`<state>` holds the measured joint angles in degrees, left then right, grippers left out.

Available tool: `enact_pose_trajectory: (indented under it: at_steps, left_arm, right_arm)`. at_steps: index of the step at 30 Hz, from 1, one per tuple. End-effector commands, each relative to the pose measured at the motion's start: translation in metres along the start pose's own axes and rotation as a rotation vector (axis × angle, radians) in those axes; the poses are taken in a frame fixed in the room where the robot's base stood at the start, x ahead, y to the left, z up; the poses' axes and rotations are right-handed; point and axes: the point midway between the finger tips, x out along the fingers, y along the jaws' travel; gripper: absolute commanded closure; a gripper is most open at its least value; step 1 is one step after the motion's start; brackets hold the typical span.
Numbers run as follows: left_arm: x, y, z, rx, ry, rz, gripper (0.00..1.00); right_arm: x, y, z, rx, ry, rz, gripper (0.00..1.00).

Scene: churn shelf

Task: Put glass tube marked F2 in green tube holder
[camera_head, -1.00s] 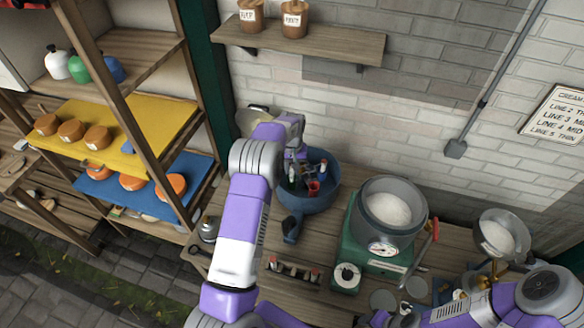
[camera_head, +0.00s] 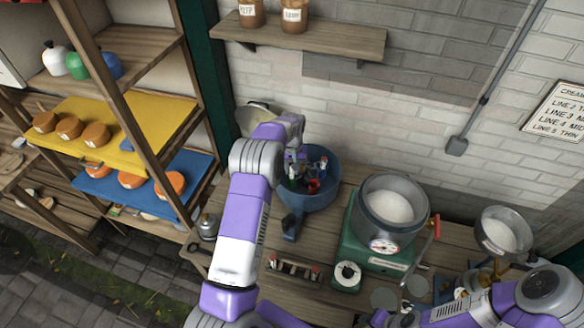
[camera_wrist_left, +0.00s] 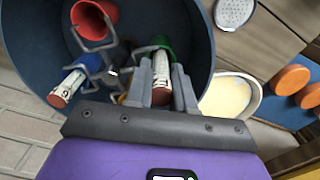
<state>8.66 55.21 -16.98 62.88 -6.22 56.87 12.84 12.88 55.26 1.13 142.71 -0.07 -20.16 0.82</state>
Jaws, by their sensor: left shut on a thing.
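My left gripper (camera_wrist_left: 163,88) is shut on a glass tube (camera_wrist_left: 160,72) with a white label and a reddish-brown end; I cannot read its mark. It also shows over the blue tub in the head view (camera_head: 298,160). The green tube holder (camera_wrist_left: 165,44) is directly beyond the tube, around or touching its far end; I cannot tell how deep the tube sits. A second labelled tube (camera_wrist_left: 65,88) stands in the blue holder (camera_wrist_left: 80,66). My right gripper is not clearly visible; its arm is at the lower right of the head view.
The holders stand inside the blue tub (camera_head: 329,198), with an empty red holder (camera_wrist_left: 92,20) near the green one. A small tube rack (camera_head: 294,268) lies on the bench in front. A green scale with a grey pot (camera_head: 392,212) stands to the right.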

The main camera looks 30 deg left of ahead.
Motion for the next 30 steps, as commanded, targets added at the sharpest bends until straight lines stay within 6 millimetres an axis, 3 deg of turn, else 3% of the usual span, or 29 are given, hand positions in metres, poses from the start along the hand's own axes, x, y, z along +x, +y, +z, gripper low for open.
enact_pose_trajectory:
  at_steps: [16, 17, 22, 28, 30]
  left_arm:
    - [0.013, 0.000, 0.000, 0.000, 0.000, 0.000, 1.00]
    - [0.013, 0.000, 0.000, 0.000, 0.000, 0.000, 0.76]
    - [0.013, 0.000, 0.000, 0.000, 0.000, 0.000, 0.50]
    - [0.012, 0.000, 0.000, 0.000, 0.000, 0.000, 0.47]
    - [0.013, 0.000, 0.000, 0.000, 0.000, 0.000, 0.40]
  right_arm:
    - [0.009, 0.004, 0.000, 0.000, 0.000, 0.000, 0.57]
    - [0.009, 0.004, 0.000, 0.000, 0.000, 0.000, 0.57]
    - [0.009, 0.003, 0.000, 0.000, 0.000, 0.000, 0.57]
    - [0.008, 0.003, 0.000, 0.000, 0.000, 0.000, 0.57]
    - [0.008, 0.003, 0.000, 0.000, 0.000, 0.000, 0.57]
